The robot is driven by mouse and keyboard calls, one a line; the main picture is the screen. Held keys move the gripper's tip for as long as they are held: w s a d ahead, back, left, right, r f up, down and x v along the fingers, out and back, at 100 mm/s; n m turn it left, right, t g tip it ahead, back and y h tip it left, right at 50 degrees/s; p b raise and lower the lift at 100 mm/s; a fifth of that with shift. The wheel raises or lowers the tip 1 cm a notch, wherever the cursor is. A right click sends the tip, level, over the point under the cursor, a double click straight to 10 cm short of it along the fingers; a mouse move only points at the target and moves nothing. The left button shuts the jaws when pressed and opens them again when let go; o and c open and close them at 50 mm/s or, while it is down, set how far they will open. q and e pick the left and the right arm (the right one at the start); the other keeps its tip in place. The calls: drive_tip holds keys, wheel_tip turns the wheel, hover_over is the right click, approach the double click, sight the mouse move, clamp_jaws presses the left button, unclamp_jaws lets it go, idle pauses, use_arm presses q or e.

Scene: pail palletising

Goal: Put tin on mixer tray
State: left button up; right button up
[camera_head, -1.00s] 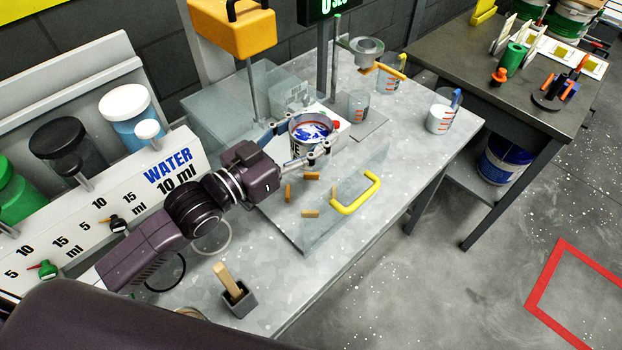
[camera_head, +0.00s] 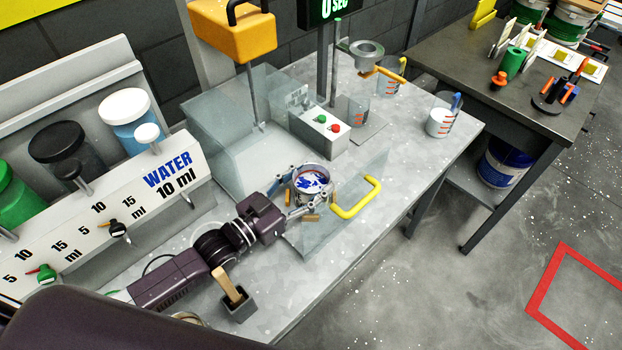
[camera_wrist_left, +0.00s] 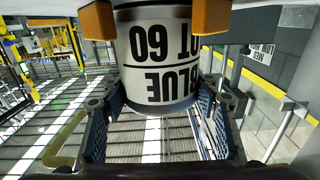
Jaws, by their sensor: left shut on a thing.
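The tin (camera_head: 314,182) is open and upright, with blue and white contents. In the left wrist view it shows its upside-down "BLUE" label (camera_wrist_left: 160,60). My left gripper (camera_head: 306,190) is shut around its side; the fingers also flank it in the left wrist view (camera_wrist_left: 165,112). The tin is over the mixer tray (camera_head: 297,236), among its orange blocks (camera_head: 312,217). Two orange blocks overlap the tin's sides in the left wrist view (camera_wrist_left: 211,16). I cannot tell whether the tin touches the tray. My right gripper is not in view.
A clear panel with a yellow handle (camera_head: 357,198) stands right of the tin. The yellow mixer head (camera_head: 232,30) and a button box (camera_head: 320,130) are behind. A holder with a wooden stick (camera_head: 234,297) is near the front. Measuring cups (camera_head: 440,122) stand at right.

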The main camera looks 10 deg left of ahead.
use_arm(q)
drive_tip(key=shift+r, duration=0.1)
drive_tip(key=o, duration=1.6)
drive_tip(key=shift+f, duration=0.2)
drive_tip(key=shift+r, duration=0.15)
drive_tip(key=shift+s+a, duration=0.15)
drive_tip(key=shift+s, duration=0.1)
drive_tip(key=b+v, duration=0.1)
drive_tip(key=v, duration=0.9)
drive_tip(key=shift+v, duration=0.75)
